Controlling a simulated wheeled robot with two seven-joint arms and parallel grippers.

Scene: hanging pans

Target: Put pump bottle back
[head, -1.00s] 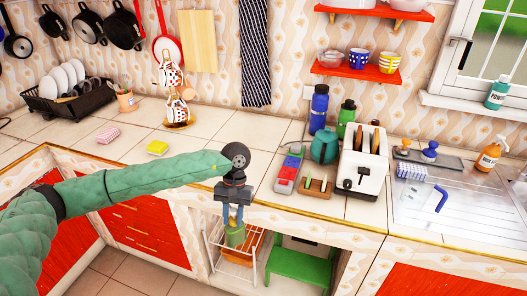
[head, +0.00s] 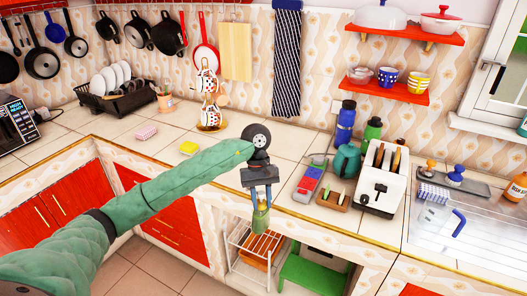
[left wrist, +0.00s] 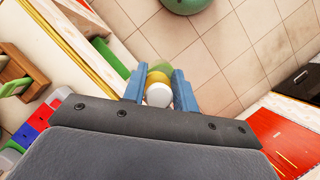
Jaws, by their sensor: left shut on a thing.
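My left gripper (head: 261,200) is shut on a green bottle (head: 261,220) with a yellowish part near its top. It holds the bottle below the fingers, in front of the counter's front edge. In the left wrist view the bottle's white round top (left wrist: 158,95) shows between the two blue fingers, with yellow and green beyond it. The finger pads hide its sides, and I cannot tell whether it has a pump head. On a grey tray by the sink stand an orange-topped bottle (head: 430,169) and a blue bottle (head: 456,174). My right gripper is not in view.
A white wire rack (head: 241,262) and a green stool (head: 313,277) stand below the counter. A toaster (head: 378,196), a wooden holder (head: 333,200) and a red-and-blue box (head: 309,184) crowd the counter right of my gripper. The counter (head: 165,165) behind my arm has free room.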

